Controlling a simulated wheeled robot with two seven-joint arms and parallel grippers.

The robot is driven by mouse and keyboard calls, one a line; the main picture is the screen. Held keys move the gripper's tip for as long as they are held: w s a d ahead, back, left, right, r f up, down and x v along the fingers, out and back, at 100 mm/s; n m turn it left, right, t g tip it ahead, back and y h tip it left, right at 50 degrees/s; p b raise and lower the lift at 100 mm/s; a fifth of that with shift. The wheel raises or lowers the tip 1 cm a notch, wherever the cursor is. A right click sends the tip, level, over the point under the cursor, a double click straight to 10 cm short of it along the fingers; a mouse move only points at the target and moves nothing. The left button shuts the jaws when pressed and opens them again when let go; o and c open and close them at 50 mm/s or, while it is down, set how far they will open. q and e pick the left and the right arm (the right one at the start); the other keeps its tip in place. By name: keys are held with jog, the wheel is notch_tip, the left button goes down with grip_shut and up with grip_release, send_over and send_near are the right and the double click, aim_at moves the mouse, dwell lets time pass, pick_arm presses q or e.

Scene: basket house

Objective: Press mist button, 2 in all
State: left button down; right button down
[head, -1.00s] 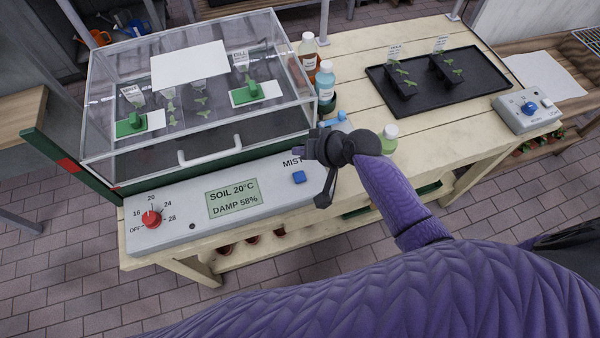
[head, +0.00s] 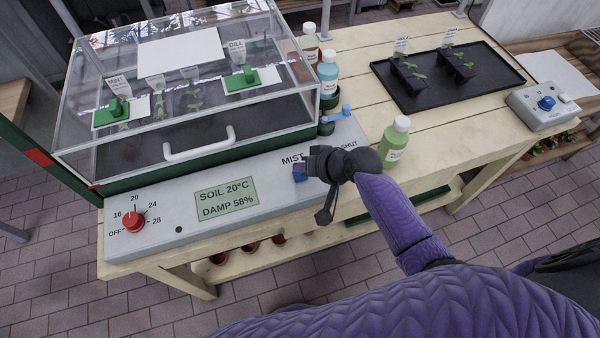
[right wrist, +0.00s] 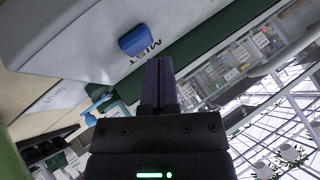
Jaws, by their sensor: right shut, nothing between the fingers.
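The blue mist button (head: 299,173) sits on the light grey front panel (head: 270,181), below the word MIST. In the right wrist view the same blue button (right wrist: 138,40) shows whole, beyond the fingertips and a little left of them. My right gripper (head: 308,167) is over the panel at the button's right side and covers part of it in the head view. In the right wrist view its dark fingers (right wrist: 158,66) are together with nothing between them, and a gap seems to show between them and the button. My left gripper is in neither view.
The panel also holds a red dial (head: 134,222), a display (head: 226,199) reading SOIL 20°C, DAMP 58%, and a light blue lever (head: 336,115). The clear propagator lid (head: 255,130) stands behind. A green bottle (head: 394,143) is right of my gripper.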

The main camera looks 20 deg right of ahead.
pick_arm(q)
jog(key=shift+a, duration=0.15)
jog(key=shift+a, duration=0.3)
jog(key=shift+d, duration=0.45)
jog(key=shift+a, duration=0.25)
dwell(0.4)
pick_arm(e)
jog(key=shift+f, duration=0.45)
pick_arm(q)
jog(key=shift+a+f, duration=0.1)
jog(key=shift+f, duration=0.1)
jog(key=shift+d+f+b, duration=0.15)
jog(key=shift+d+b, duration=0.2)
pick_arm(e)
jog(key=shift+f, duration=0.1)
